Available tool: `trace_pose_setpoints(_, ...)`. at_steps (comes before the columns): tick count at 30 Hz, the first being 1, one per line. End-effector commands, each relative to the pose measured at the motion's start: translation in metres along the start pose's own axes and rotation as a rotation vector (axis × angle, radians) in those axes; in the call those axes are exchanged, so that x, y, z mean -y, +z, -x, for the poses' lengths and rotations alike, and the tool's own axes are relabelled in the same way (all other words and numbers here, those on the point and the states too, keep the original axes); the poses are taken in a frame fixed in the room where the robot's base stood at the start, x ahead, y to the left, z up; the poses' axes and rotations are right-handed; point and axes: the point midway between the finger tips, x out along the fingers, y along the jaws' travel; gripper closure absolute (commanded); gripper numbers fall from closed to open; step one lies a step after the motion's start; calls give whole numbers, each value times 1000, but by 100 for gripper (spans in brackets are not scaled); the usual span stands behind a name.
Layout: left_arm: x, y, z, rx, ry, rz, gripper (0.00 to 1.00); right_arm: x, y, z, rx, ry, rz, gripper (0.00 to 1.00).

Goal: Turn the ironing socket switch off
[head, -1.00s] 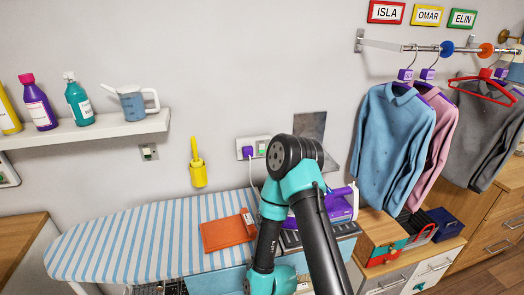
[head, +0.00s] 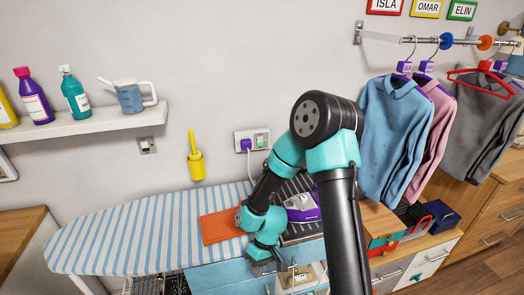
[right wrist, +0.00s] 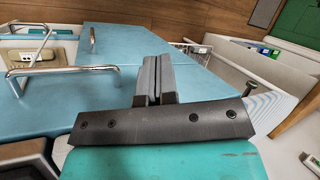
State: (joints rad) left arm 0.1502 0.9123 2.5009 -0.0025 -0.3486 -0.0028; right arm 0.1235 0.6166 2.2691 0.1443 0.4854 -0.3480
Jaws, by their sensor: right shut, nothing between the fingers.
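A white double wall socket (head: 240,134) is on the wall behind the ironing board in the head view. My right gripper (head: 262,268) points down in front of the board, well below and apart from the socket. In the right wrist view its fingers (right wrist: 155,75) are together and empty, over blue fronts with metal handles (right wrist: 60,70). The socket is not recognisable in that view. My left gripper is not in view.
The striped ironing board (head: 130,235) carries an orange folded cloth (head: 222,226). A purple iron (head: 302,208) stands behind my right arm. A yellow holder (head: 196,166) hangs left of the socket. Clothes (head: 395,125) hang at right. A beige fitting (right wrist: 42,58) shows in a blue compartment.

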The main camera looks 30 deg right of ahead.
Motion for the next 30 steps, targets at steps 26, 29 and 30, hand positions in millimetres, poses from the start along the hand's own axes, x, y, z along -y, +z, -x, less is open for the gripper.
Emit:
trace_pose_setpoints(26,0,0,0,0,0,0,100,-68,-151,303,-491,342,858,100)
trace_pose_setpoints(29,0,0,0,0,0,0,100,-80,-159,350,-543,456,962,100)
trace_pose_setpoints(30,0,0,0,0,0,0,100,-84,-161,367,-558,498,998,100)
